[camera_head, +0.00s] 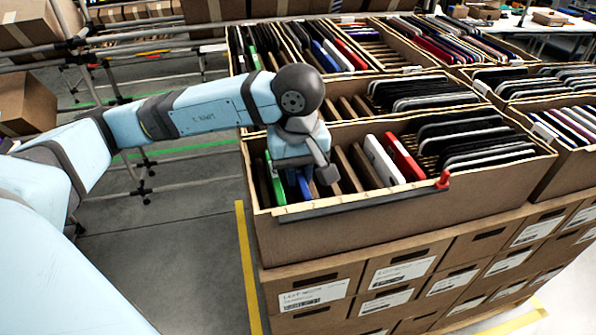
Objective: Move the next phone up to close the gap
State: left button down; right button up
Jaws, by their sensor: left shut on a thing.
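The near carton (400,228) is open and holds a row of phones standing on edge between brown dividers (367,167). My left gripper (306,172) reaches down into its left part and is shut on a blue phone (304,188), partly hidden by the gripper. A green phone (274,182) stands to its left. To the right, past several brown dividers, stand a white phone (383,160) and a red phone (405,158). Several black phones (478,143) lean at the carton's right end. My right gripper is not in view.
More open cartons of phones (430,92) stand directly behind and to the right. Labelled boxes (400,273) are stacked below. Clear floor (175,225) lies to the left.

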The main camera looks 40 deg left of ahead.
pick_arm(q)
jog(key=c, duration=1)
grip_release()
jog(key=shift+r, duration=6.9)
jog(key=shift+r+p, duration=0.1)
jog(key=shift+p, duration=0.2)
notch_tip(320, 180, up, 7)
jog(key=p, duration=0.5)
